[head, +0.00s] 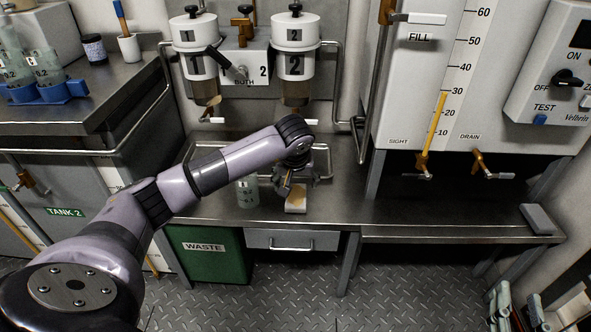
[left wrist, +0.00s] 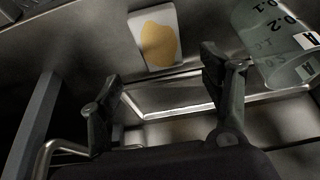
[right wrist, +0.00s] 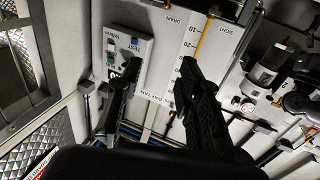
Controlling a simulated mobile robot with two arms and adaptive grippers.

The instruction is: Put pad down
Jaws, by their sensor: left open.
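The pad (head: 296,198), white with a yellow-orange stain, lies on the steel counter near its front edge. In the left wrist view the pad (left wrist: 155,38) lies flat, just beyond the fingertips. My left gripper (head: 291,183) is above and behind it in the head view, partly hidden by its arm. In the left wrist view this gripper (left wrist: 160,64) is open and empty, apart from the pad. My right gripper (head: 502,305) is low at the right edge of the head view. In the right wrist view it (right wrist: 158,65) is open with nothing between its fingers.
A clear beaker (head: 247,192) stands just left of the pad; it is also close to a left finger in the left wrist view (left wrist: 275,40). A metal tray rim (left wrist: 180,95) shows there. A green waste bin (head: 208,255) is below. The counter to the right is mostly clear.

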